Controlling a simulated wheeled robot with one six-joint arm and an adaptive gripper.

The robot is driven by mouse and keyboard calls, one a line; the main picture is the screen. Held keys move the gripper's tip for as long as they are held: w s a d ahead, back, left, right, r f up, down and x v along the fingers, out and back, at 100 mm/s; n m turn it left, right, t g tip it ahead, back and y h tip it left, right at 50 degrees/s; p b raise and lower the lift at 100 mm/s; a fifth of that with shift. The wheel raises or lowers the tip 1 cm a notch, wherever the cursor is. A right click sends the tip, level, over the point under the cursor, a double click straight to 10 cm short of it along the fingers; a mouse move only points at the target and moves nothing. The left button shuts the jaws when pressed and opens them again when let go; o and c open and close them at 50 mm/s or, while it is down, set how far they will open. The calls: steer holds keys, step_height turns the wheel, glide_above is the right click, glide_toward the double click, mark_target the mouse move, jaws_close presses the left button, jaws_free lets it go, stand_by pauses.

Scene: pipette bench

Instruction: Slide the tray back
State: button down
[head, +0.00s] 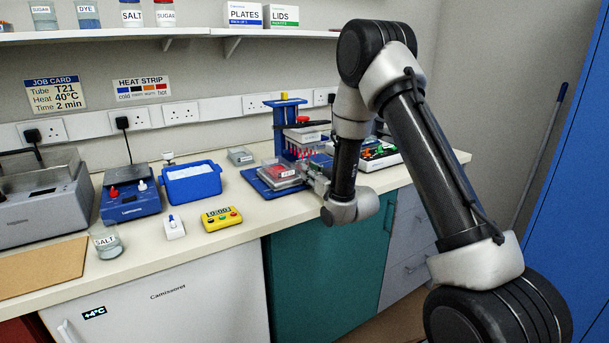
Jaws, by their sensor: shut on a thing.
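The blue tray (259,186) sticks out in front of the blue press-like stand (280,133) on the bench. A clear plate (283,171) with a red-marked label lies on it. My gripper (313,178) is low at the tray's right front side, beside the plate. It is shut on the tray, though the fingertips are small and partly hidden, so the exact point of contact is unclear. Several red tips (307,154) show under the stand, just behind my gripper.
A blue tub (191,186), a yellow timer (221,218), a white switch (174,227) and a grey box (240,156) stand left of the tray. A device with coloured buttons (379,154) stands behind my arm.

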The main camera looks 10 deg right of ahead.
steer(key=w+d, duration=0.1)
steer(key=d, duration=0.2)
steer(key=w+d, duration=0.1)
steer(key=d, duration=0.2)
steer(key=w+d, duration=0.1)
steer(key=d, duration=0.3)
steer(key=shift+w+r, duration=0.1)
steer(key=c, duration=1.3)
jaws_free()
steer(key=shift+d, duration=0.1)
steer(key=v, duration=1.2)
